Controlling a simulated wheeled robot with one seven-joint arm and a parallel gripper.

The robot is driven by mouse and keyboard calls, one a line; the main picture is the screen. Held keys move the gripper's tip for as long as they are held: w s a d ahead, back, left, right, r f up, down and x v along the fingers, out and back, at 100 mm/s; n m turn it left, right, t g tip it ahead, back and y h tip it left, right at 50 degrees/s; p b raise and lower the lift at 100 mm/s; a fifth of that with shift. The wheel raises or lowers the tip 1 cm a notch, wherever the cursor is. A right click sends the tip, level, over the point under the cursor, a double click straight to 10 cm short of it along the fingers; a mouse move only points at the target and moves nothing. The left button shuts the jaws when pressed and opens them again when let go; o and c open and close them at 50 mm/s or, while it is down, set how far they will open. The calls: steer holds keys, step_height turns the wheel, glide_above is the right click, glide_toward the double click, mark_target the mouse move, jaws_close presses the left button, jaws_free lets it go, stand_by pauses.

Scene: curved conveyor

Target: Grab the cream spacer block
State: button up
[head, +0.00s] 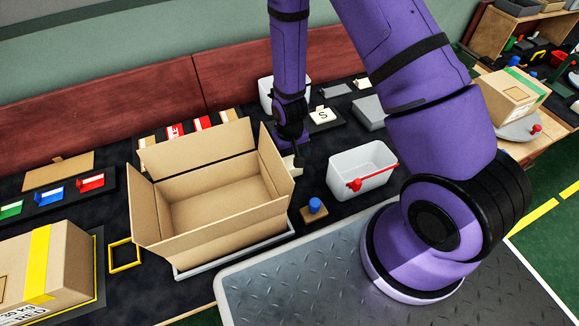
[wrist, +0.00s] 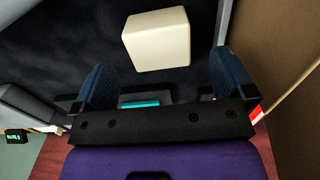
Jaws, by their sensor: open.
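The cream spacer block (wrist: 156,40) is a plain cube with rounded edges, lying on the dark surface in the wrist view. My gripper (wrist: 159,66) is open, with one blue-padded finger on each side of the block's line. The block shows ahead of the fingers, in the gap between them, with clear room on both sides. No finger is seen touching it. In the head view my gripper (head: 296,153) points down beside the right flap of the open cardboard box. A small cream patch (head: 289,161) shows there, mostly hidden, and I cannot tell surely whether it is the block.
The open cardboard box (head: 146,215) stands close left of my gripper; a cardboard wall (wrist: 286,50) fills the wrist view's right side. A white bin (head: 345,163) with a red handle and a blue-knobbed block (head: 314,209) stand to the right. A card marked S (head: 323,115) lies behind.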

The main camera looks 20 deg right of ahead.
mark_target(290, 162)
steer(key=shift+w+f, duration=0.1)
steer(key=shift+f, duration=2.65)
steer(key=shift+c, duration=0.5)
steer(key=c, duration=0.8)
